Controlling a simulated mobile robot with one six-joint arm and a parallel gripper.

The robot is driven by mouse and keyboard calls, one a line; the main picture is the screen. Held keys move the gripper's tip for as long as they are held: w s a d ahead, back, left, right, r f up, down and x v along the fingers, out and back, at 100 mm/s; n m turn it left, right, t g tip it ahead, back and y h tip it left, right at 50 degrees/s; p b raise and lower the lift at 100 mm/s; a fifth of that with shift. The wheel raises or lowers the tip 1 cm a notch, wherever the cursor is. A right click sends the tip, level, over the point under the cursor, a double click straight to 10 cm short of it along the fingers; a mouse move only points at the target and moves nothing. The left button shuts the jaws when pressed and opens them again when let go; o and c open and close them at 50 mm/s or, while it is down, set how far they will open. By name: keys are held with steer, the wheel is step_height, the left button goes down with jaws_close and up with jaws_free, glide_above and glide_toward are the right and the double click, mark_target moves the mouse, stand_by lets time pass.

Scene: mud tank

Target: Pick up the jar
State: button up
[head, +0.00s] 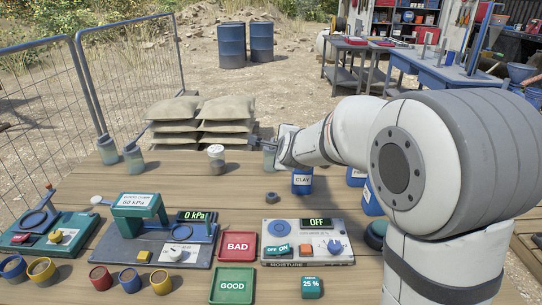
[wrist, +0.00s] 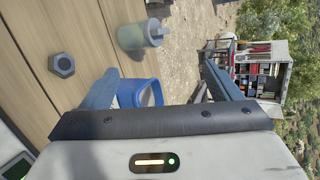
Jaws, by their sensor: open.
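Several glass jars stand on the wooden table in the head view: two at the left (head: 106,150) (head: 133,160), one with a white lid (head: 216,158) in the middle, and a grey translucent jar (head: 269,156) beside my gripper (head: 283,146). I cannot tell which one the task means. My gripper (wrist: 162,67) is open. A blue container (wrist: 140,92) shows between its fingers, next to the left one; whether they touch is unclear.
The blue CLAY container (head: 302,183) stands just below my gripper, with other blue containers (head: 371,200) to its right. A hex nut (head: 271,198) lies in front. Sandbags (head: 180,120) are stacked behind. Testing devices (head: 307,243) and BAD (head: 237,246) and GOOD (head: 233,286) trays fill the front.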

mark_target(268, 153)
steer(key=w+a+f+m+t+h, duration=0.1)
steer(key=w+a+f+m+h, duration=0.1)
steer(key=m, duration=0.4)
steer(key=w+a+f+m+t+h+b, duration=0.1)
steer(key=w+a+f+m+h, duration=0.1)
steer(key=w+f+m, duration=0.3)
steer(key=w+a+f+m+t+h+b, duration=0.1)
steer(key=w+a+f+m+t+h, duration=0.1)
steer(key=m, duration=0.7)
steer(key=shift+w+f+h, duration=0.45)
steer(key=shift+w+h, duration=0.2)
steer(key=shift+w, duration=0.05)
steer(key=shift+w+f+h, duration=0.45)
steer(key=shift+w+h, duration=0.2)
steer(key=shift+f+m+h, duration=0.55)
steer(key=shift+m+h, duration=0.05)
steer(key=shift+m, duration=0.6)
steer(key=x, duration=0.5)
steer(key=p+x, duration=0.1)
steer(key=x, duration=0.1)
steer(key=shift+w+d+f, duration=0.15)
steer(key=shift+w+f, duration=0.1)
steer(key=shift+c, duration=0.2)
steer(key=c, duration=1.5)
steer(key=shift+c, duration=0.5)
steer(key=shift+r, duration=0.15)
